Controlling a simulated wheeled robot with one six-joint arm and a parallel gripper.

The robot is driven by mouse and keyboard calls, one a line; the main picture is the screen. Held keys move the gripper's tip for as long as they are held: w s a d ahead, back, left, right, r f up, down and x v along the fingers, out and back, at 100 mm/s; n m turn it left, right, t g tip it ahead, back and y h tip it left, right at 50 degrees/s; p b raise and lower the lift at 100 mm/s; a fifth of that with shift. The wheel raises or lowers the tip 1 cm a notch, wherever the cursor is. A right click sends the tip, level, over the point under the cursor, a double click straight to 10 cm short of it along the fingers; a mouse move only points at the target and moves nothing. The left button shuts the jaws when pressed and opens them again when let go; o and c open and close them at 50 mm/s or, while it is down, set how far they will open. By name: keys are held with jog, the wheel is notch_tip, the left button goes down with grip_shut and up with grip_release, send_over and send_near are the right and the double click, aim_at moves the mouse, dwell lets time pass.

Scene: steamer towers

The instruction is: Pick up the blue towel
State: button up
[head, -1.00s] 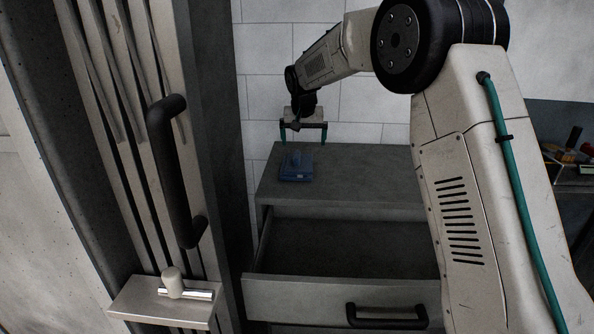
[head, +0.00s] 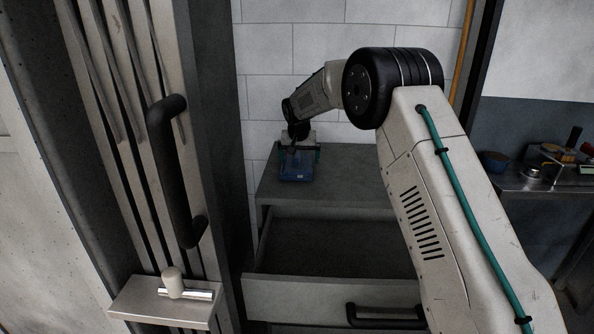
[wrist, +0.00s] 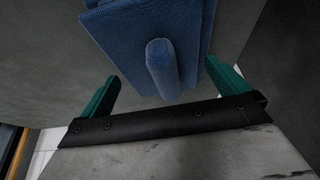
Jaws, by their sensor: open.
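The blue towel (head: 296,168) lies folded on the grey top of a cabinet (head: 350,170), near its left side. In the wrist view the towel (wrist: 145,35) fills the upper middle, with a rounded roll or fold (wrist: 161,65) on it pointing toward my gripper. My gripper (head: 299,152) is low over the far part of the towel. Its two green fingers (wrist: 166,88) are spread wide, one on each side of the towel's near part. I cannot tell whether the fingers touch the cabinet top.
An open, empty-looking drawer (head: 330,248) sticks out below the cabinet top. A tall cabinet with a black handle (head: 172,170) stands close on the left. A metal counter (head: 535,180) with a bowl and other items is at the right.

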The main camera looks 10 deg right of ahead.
jog(key=c, duration=1)
jog(key=shift+r, duration=0.1)
jog(key=shift+r, duration=0.1)
notch_tip(320, 180, up, 28)
jog(key=shift+f, duration=0.1)
jog(key=o, duration=0.6)
jog(key=c, duration=1)
